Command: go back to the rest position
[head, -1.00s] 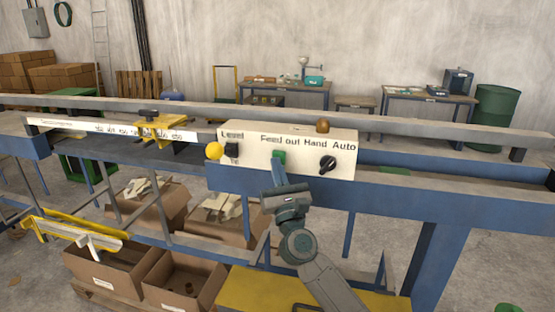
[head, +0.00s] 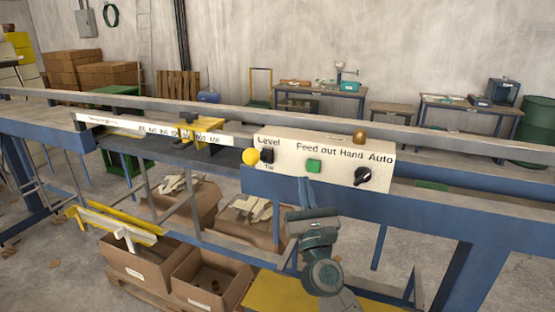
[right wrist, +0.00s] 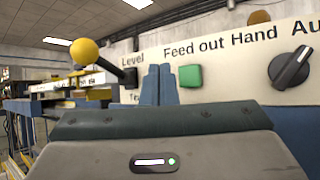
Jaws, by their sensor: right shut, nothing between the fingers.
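My right gripper (head: 304,187) is shut and empty, pointing up just below the control panel (head: 280,150). In the right wrist view its closed fingers (right wrist: 158,84) stand in front of the panel, left of the green button (right wrist: 190,77). In the head view the green button (head: 314,166) is fully visible above the fingertips, with a gap between them. The black selector knob (head: 363,177) is to the right of it. A black lever switch (head: 267,156) and a yellow ball knob (head: 250,157) are on the left. My left gripper is in neither view.
The blue machine frame (head: 480,219) runs across the view, close to my right arm. A white scale bar (head: 105,122) with a yellow clamp (head: 202,131) lies along it. Open cardboard boxes (head: 213,283) stand below. Work tables (head: 320,91) stand behind near the wall.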

